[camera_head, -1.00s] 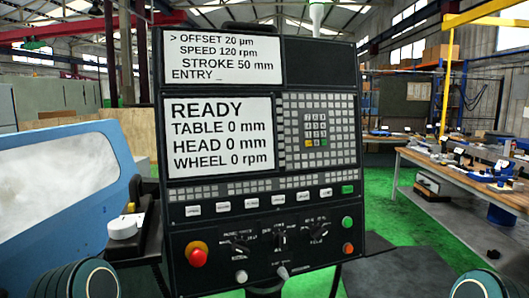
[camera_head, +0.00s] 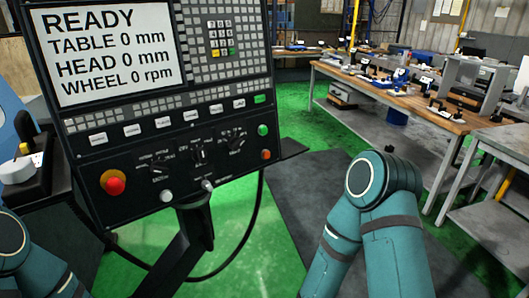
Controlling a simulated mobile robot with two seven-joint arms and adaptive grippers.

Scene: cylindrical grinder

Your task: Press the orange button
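The orange button (camera_head: 266,154) is a small round button at the lower right corner of the black control panel (camera_head: 110,200). A green button (camera_head: 263,130) sits just above it. A red mushroom button on an orange-yellow base (camera_head: 114,183) is at the panel's lower left. My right arm's teal links show at the lower right, apart from the panel, and a bit of my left arm shows at the lower left. Neither gripper is in view.
A screen (camera_head: 110,52) on the panel reads READY. A black cable (camera_head: 247,240) hangs under the panel beside its stand. A wooden workbench (camera_head: 410,95) with tools stands at the right. Green floor lies open between the panel and bench.

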